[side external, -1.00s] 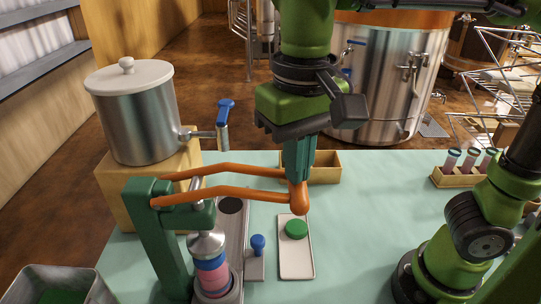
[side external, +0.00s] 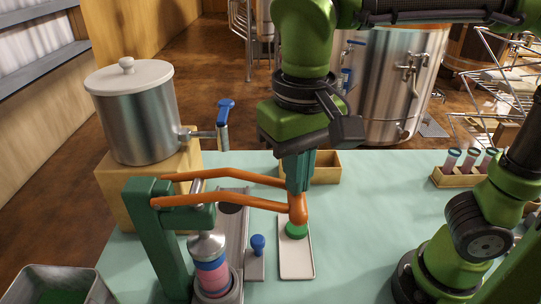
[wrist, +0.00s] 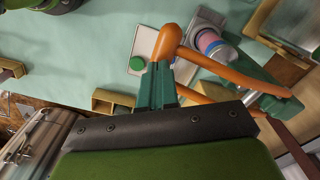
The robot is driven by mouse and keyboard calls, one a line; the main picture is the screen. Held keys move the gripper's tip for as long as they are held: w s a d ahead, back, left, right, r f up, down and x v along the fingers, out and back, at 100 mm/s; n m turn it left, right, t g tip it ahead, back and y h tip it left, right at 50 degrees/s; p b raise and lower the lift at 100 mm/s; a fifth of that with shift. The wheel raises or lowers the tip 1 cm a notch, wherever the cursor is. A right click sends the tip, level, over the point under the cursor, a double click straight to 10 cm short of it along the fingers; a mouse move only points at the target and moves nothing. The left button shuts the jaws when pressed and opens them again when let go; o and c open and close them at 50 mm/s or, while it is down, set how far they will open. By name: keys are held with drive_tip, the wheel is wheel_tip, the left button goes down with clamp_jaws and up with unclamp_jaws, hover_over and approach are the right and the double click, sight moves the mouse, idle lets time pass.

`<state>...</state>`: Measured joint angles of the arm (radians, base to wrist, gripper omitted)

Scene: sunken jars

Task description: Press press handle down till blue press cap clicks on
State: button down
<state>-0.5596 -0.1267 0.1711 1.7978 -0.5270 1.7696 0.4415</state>
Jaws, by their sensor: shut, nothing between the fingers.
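The orange press handle (side external: 240,199) slopes down to the right from the green press stand (side external: 150,230). My gripper (side external: 298,187) is shut and empty, its fingertips down at the handle's rounded end, seemingly on top of it. In the wrist view my gripper (wrist: 158,70) is beside the knob of the handle (wrist: 215,68). The silver plunger (side external: 206,243) stands over the jar with the blue press cap (side external: 209,258) and pink contents (side external: 214,281). Plunger and cap appear to touch. Whether the cap is seated cannot be told.
A green lid (side external: 296,231) lies on a pale tray (side external: 297,264) right under the handle's end. A blue-knobbed piece (side external: 258,245) stands left of that tray. A steel pot (side external: 135,115) with a tap stands behind. A wooden box (side external: 327,167) is behind my gripper.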

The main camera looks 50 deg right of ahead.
drive_tip(key=shift+f, duration=0.1)
drive_tip(key=shift+f, duration=0.6)
drive_tip(key=shift+f, duration=0.5)
drive_tip(key=shift+w+f, duration=0.1)
